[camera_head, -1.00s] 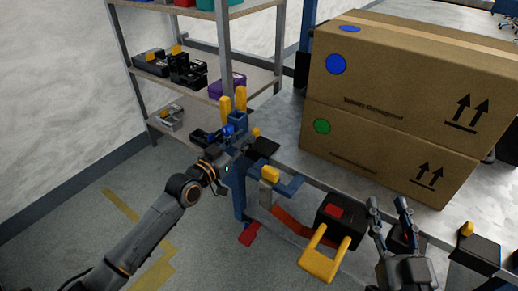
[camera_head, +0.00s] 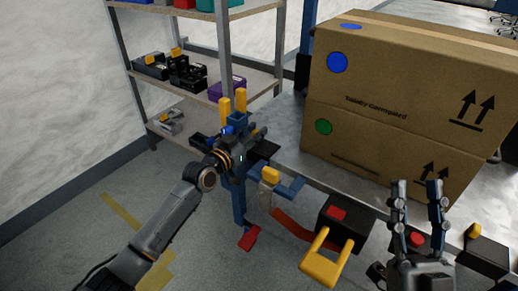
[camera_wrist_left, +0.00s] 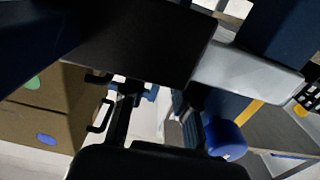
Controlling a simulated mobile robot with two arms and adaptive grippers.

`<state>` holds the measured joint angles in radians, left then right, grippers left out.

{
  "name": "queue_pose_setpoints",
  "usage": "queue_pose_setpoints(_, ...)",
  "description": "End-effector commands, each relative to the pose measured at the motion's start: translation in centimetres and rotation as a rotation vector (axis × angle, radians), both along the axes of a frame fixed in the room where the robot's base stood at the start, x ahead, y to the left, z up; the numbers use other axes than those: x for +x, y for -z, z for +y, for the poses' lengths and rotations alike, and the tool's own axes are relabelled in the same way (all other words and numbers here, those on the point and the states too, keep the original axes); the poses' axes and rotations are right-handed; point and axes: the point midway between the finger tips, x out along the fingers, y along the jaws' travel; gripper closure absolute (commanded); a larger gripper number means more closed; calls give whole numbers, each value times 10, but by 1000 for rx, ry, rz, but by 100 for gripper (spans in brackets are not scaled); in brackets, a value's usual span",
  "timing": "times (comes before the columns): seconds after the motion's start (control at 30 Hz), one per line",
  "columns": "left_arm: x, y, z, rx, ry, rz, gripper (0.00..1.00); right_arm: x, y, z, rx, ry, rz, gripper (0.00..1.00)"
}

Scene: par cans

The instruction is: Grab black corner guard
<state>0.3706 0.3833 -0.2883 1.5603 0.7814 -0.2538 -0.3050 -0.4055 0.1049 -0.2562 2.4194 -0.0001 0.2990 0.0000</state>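A black corner guard (camera_head: 264,151) sits at the near left corner of the grey table, partly behind my left gripper. My left gripper (camera_head: 238,136) is at this corner, close beside the guard; whether they touch I cannot tell. In the left wrist view a large dark block (camera_wrist_left: 140,42), probably the guard, fills the space just beyond the fingers. The left fingers (camera_wrist_left: 158,118) look apart, with a pale gap between them. My right gripper (camera_head: 416,188) points up at the table's front edge, its two fingers apart and empty. Another black corner piece (camera_head: 486,252) is at the right.
Two stacked cardboard boxes (camera_head: 400,110) stand on the grey table (camera_head: 285,125). Blue posts with yellow tops (camera_head: 240,98) rise by the left corner. A black box with a yellow handle (camera_head: 327,258) is at the front. A shelf (camera_head: 250,85) with bins stands behind left.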

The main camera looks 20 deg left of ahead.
Motion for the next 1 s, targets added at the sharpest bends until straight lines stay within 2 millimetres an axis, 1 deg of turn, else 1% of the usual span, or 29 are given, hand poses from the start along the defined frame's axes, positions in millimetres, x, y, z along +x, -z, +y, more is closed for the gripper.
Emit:
queue_pose_setpoints(0.07, 0, 0, 0, 0, 0, 0, 72, 0, 0, 0, 0, 0, 1, 60)
queue_pose_setpoints(0.1, 0, 0, 0, 0, 0, 0, 76, 0, 0, 0, 0, 0, 1, 60)
queue_pose_setpoints(0.17, 0, 0, 0, 0, 0, 0, 88, 0, 0, 0, 0, 0, 1, 60)
queue_pose_setpoints(0.2, 0, 0, 0, 0, 0, 0, 96, 0, 0, 0, -1, 0, 2, 60)
queue_pose_setpoints(0.23, 0, 0, 0, 0, 0, 0, 100, 0, 0, 0, -1, 0, 2, 60)
queue_pose_setpoints(0.7, -1, -2, 0, 0, 0, -1, 100, 3, 1, 0, -5, 1, 17, 60)
queue_pose_setpoints(0.87, -2, -7, 1, 1, 0, -1, 100, 12, 14, 1, -30, 6, 108, 60)
queue_pose_setpoints(1.0, -4, -13, 1, 0, 0, -2, 100, 23, 29, 2, -60, 11, 210, 60)
